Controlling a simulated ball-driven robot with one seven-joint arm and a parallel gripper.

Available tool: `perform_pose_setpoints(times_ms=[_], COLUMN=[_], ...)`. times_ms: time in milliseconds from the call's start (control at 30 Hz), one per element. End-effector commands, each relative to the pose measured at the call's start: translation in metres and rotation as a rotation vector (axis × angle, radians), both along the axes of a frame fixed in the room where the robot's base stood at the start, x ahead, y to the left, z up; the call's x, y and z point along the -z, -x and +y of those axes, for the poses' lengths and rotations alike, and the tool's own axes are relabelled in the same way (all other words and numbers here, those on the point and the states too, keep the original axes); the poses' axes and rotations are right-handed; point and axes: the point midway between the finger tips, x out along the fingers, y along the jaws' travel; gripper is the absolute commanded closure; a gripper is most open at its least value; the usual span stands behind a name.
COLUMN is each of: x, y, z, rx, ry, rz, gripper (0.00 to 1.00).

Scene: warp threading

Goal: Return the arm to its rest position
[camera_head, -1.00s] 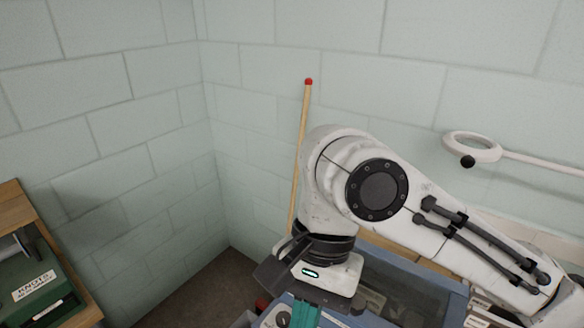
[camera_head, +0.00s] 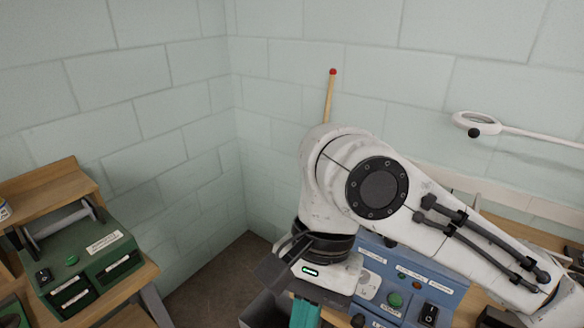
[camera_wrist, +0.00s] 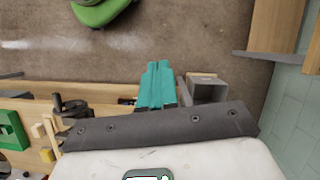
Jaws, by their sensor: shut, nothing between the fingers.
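My gripper (camera_head: 304,314) hangs at the end of my white arm in the head view, at the bottom centre. Its teal fingers run off the lower edge there. In the wrist view the teal fingers (camera_wrist: 156,84) lie together, side by side, with nothing between them. They point out over the brown floor, beyond the edge of a wooden bench. My arm covers part of the blue machine and the lower part of a wooden stick in the head view.
A blue control box (camera_head: 425,290) stands behind and right of my gripper. A green machine (camera_head: 85,262) sits on a wooden bench at left. A red-tipped stick (camera_head: 329,98) and a white ring lamp (camera_head: 478,122) are near the wall. A grey bin (camera_wrist: 207,88) stands beside the fingers.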

Motion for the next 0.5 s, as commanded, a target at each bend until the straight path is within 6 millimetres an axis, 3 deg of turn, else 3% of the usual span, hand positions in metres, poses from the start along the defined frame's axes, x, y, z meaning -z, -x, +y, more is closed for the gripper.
perform_pose_setpoints(times_ms=[500], x=[0.003], y=[-0.011], z=[0.025], rx=[-0.075], ry=[-0.199], rz=[-0.086], gripper=[1.00])
